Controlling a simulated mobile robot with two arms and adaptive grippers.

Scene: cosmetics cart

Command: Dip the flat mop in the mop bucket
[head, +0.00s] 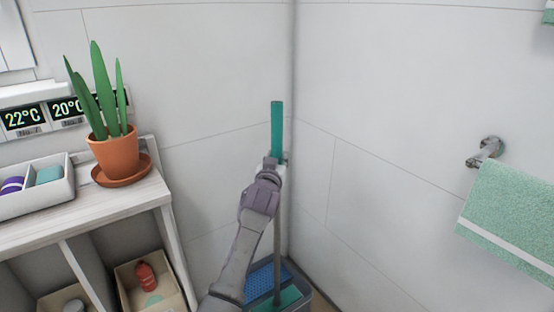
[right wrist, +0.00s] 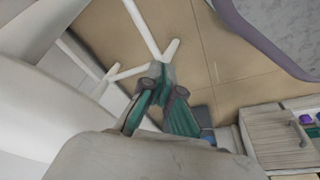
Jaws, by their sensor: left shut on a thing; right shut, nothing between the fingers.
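The flat mop stands nearly upright in the corner, its teal upper handle (head: 277,128) above a grey pole. My left gripper (head: 274,165) is shut on the mop handle just below the teal part. The mop bucket (head: 262,277) is on the floor below, with a blue perforated panel. The pole's lower end reaches down over the bucket, where a teal flat part shows; its contact with the bucket is unclear and the frame cuts it off. My right gripper (right wrist: 160,78) shows in the right wrist view, fingers together and empty, away from the mop.
A shelf unit (head: 118,203) stands at the left, bearing a potted plant (head: 117,155) and a divided tray (head: 45,200). A green towel (head: 510,220) hangs at the right. White walls meet behind the mop. White bars (right wrist: 143,25) show near my right gripper.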

